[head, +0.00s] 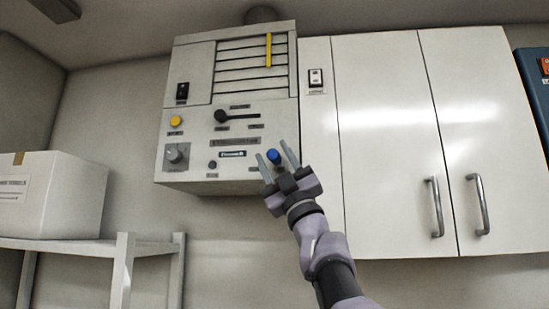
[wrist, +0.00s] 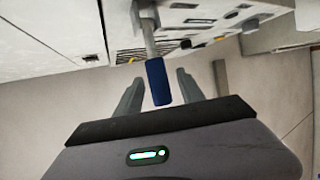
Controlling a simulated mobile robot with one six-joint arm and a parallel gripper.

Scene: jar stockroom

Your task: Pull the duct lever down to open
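The lever has a blue handle (head: 273,156) at the lower right of the grey wall unit (head: 205,165). In the wrist view, the blue handle (wrist: 158,83) sits on a grey rod (wrist: 147,30) that sticks out from the unit. My gripper (head: 275,160) is open in front of the unit's lower right corner. In the wrist view its two fingers (wrist: 159,77) stand on either side of the blue handle, with a gap visible on both sides. The head view does not show the rod clearly.
The unit also carries a black lever (head: 221,115), a yellow button (head: 176,121), a grey knob (head: 175,154), a dark switch (head: 182,91) and a yellow strip (head: 268,50) over slats. A white cabinet (head: 385,140) hangs close on the right. A box (head: 60,200) stands on a shelf at left.

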